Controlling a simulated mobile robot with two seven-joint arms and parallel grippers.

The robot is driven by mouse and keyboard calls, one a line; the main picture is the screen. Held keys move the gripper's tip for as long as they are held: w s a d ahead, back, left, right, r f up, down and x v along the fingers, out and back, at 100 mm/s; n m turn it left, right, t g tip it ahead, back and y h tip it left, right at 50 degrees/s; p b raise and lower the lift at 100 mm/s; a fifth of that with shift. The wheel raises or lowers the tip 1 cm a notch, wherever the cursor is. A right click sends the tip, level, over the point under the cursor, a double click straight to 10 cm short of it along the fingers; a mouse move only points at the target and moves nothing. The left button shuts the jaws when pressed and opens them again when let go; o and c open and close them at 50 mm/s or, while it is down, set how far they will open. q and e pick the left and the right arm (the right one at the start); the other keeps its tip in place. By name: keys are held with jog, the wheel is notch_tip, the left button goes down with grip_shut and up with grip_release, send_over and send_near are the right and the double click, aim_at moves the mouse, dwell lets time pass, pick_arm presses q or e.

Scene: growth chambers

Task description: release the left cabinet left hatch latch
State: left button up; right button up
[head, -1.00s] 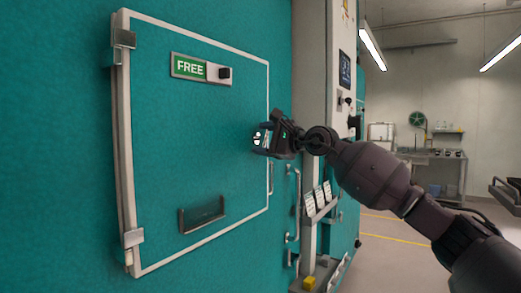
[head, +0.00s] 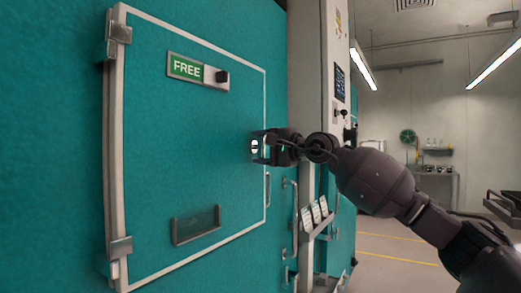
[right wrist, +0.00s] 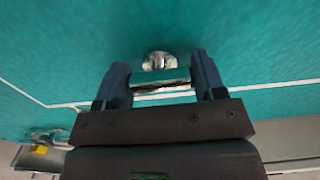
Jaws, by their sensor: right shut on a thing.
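The hatch (head: 150,130) is a teal panel with a white border on the teal cabinet, and it looks closed. A small shiny metal latch (head: 254,146) sits at its right edge. My right gripper (head: 261,147) reaches in from the right and is shut on the latch. In the right wrist view the latch (right wrist: 160,62) shows as a bright metal piece between the two dark fingers of the right gripper (right wrist: 162,78). The fingers partly hide it. My left gripper is not in view.
A green FREE sign (head: 187,68) with a black knob (head: 222,76) is on the hatch. Metal hinges (head: 119,248) line its left side. A pale column (head: 311,90) stands right of the cabinet. Open floor (head: 385,245) lies further right.

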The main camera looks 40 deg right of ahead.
jog(key=o, duration=0.9)
jog(key=shift+s, duration=0.15)
jog(key=shift+s+d, duration=0.15)
jog(key=shift+s, duration=0.05)
jog(key=shift+p+v, duration=1.1)
jog(key=shift+v, duration=3.9)
